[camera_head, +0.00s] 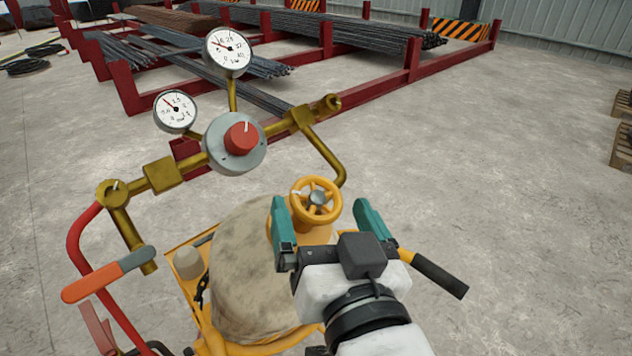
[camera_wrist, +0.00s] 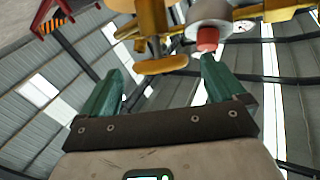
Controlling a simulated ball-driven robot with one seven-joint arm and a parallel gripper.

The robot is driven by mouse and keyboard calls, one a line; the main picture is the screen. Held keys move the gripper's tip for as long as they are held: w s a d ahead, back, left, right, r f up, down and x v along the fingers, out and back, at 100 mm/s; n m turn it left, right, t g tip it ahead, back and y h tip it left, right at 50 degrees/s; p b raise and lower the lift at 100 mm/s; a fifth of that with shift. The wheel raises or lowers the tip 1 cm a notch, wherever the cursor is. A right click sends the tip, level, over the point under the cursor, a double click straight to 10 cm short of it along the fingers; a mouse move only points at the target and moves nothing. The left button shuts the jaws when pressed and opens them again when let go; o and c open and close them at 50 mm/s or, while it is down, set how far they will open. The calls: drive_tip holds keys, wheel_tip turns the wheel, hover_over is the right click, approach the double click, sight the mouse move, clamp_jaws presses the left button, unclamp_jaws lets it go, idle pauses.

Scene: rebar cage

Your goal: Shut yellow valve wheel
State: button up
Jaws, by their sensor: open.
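The yellow valve wheel (camera_head: 316,200) is a small spoked handwheel with a grey hub, on top of a cylinder on a yellow cart. In the wrist view the wheel (camera_wrist: 160,65) shows edge-on beyond the fingertips, between them and a little above. My gripper (camera_head: 322,212) has teal fingers spread wide, one to each side of the wheel in the head view. In the wrist view my gripper (camera_wrist: 160,80) is empty between its fingers. The wheel appears apart from both fingers; the exact distance is hard to tell.
A brass manifold with a red-knobbed regulator (camera_head: 236,143) and two dial gauges (camera_head: 229,52) stands left of and above the wheel. An orange-handled lever (camera_head: 108,274) is at lower left. Red racks with rebar (camera_head: 330,35) lie behind.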

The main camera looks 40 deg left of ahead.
sight(320, 195)
drive_tip(key=shift+p+x, duration=0.4)
drive_tip(key=shift+x, duration=2.35)
drive_tip(key=shift+c, duration=0.2)
drive_tip(key=c, duration=1)
drive_tip(key=shift+r+m+t+h, duration=0.1)
drive_tip(key=shift+m+t+h, duration=0.3)
drive_tip(key=m+t+h, duration=0.2)
drive_tip(key=m, duration=0.1)
drive_tip(key=shift+d+h, duration=0.1)
drive_tip(key=shift+h, duration=0.2)
drive_tip(key=m+h, duration=0.2)
drive_tip(key=m+t+h+b, duration=0.1)
drive_tip(key=m+h, duration=0.1)
drive_tip(key=h, duration=0.1)
drive_tip(key=d+m+h+b, duration=0.1)
drive_tip(key=m+h, duration=0.1)
drive_tip(key=m, duration=0.1)
drive_tip(key=shift+w+t, duration=0.3)
drive_tip(key=shift+h, duration=0.4)
